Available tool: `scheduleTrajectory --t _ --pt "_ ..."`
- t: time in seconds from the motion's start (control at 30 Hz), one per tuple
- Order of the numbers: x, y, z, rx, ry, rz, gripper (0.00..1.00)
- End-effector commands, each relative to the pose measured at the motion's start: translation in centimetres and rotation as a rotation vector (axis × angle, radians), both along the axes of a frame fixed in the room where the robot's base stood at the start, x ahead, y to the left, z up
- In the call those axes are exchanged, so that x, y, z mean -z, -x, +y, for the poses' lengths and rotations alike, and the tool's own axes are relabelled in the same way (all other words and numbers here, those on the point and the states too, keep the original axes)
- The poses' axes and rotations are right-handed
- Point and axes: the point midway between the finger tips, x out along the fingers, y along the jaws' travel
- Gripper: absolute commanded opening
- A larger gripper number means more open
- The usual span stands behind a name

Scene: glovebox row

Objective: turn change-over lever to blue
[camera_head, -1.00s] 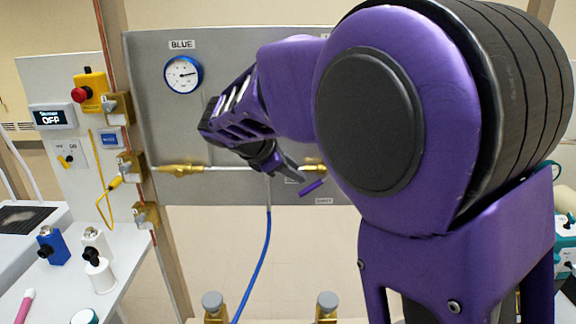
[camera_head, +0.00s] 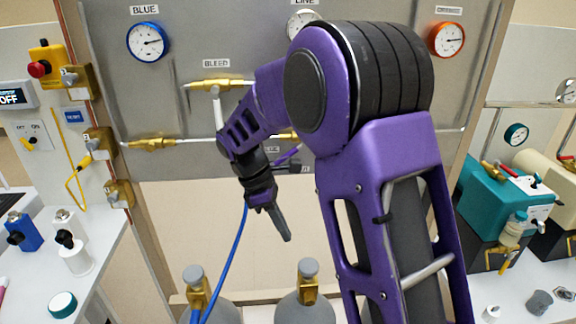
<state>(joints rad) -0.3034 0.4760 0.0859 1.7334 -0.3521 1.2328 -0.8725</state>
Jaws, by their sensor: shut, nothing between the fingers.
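A thin purple handle (camera_head: 288,155), which looks like the change-over lever, shows low on the grey panel (camera_head: 190,110), just right of my wrist. It slants up to the right; its pivot and part of its body are hidden behind my arm. My gripper (camera_head: 284,238) is shut and empty. It points down and to the right, below the panel's lower edge in the picture and apart from the handle. The blue-ringed gauge (camera_head: 147,42) under the BLUE label is at the panel's upper left. The orange-ringed gauge (camera_head: 446,39) is at the upper right.
A brass bleed valve (camera_head: 215,84) and brass fittings (camera_head: 152,143) sit on the panel. A blue hose (camera_head: 232,260) hangs to grey cylinders (camera_head: 305,305) below. A teal pump (camera_head: 493,195) stands on the right bench. A red-and-yellow stop button (camera_head: 40,68) is at left.

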Motion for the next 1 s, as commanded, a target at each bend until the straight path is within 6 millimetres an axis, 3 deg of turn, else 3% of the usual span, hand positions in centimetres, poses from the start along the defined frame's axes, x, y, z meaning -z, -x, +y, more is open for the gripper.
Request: scheduleTrajectory --t 0.03,0.1,0.2,0.3,0.4,0.53,0.63,0.8,0.97,1.0 --pt "3.3 1.8 -0.4 0.103 -0.061 0.111 0.0" --pt "6.4 4.5 0.2 0.243 -0.165 0.259 0.0" --pt "9.4 7.4 1.8 0.449 -0.331 0.46 0.0" --pt "10.6 9.1 4.0 0.659 -0.518 0.653 0.0" --pt "10.4 8.9 5.9 0.868 -0.731 0.83 0.0" --pt "8.8 6.1 6.9 1.132 -1.047 1.037 0.0" --pt "7.0 2.3 5.5 1.324 -1.322 1.172 0.0" --pt "4.6 -4.6 -1.1 1.592 -1.814 1.336 0.0" --pt "4.0 -8.4 -8.1 1.731 -2.166 1.401 0.0" --pt "4.0 -8.9 -9.3 -1.732 2.197 -1.391 0.0"
